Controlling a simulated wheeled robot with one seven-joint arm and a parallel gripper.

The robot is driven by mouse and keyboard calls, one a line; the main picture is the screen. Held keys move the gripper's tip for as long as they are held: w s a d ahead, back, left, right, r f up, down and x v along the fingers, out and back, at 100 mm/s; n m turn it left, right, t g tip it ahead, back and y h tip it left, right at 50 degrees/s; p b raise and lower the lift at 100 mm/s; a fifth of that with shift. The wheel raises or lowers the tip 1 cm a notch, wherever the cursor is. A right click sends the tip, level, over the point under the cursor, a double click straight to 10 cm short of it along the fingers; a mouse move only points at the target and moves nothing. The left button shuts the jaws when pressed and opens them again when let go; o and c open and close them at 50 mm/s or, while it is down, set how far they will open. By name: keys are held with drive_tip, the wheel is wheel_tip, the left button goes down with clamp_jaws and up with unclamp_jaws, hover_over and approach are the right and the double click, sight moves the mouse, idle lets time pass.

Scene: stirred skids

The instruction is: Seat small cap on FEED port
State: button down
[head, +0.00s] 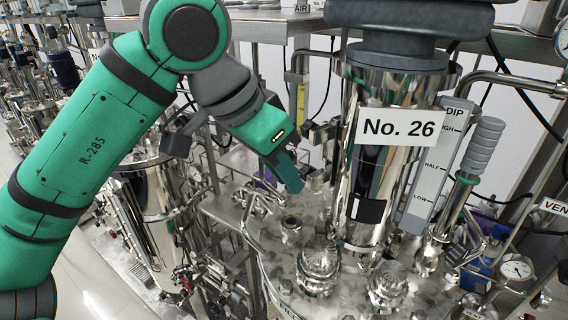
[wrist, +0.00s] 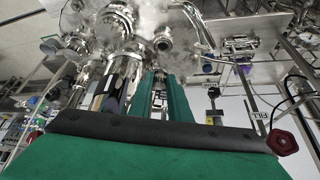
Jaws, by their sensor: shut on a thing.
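My gripper (head: 293,182) points down and to the right over the left part of a shiny metal vessel lid (head: 262,228). In the wrist view its two green fingers (wrist: 160,78) reach up the picture with a narrow gap between them. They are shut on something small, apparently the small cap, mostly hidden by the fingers. An upright metal port (head: 291,226) stands on the lid below the fingertips, apart from them. No FEED label is readable, so I cannot tell whether this is the FEED port.
A tall polished cylinder marked No. 26 (head: 398,127) stands right of my gripper. Domed metal fittings (head: 319,266) crowd the lid's front. A DIP level plate (head: 437,165) and a ribbed grey handle (head: 483,145) stand further right. A red knob (wrist: 282,142) shows in the wrist view.

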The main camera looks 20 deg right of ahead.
drive_tip(key=shift+s+f, duration=0.1)
drive_tip(key=shift+f, duration=2.7)
drive_tip(key=shift+a+f, duration=0.1)
drive_tip(key=shift+f, duration=0.75)
drive_tip(key=c, duration=1.3)
unclamp_jaws()
drive_tip(key=shift+o, duration=0.2)
drive_tip(key=shift+r, duration=0.15)
wheel_tip(320, 180, up, 8)
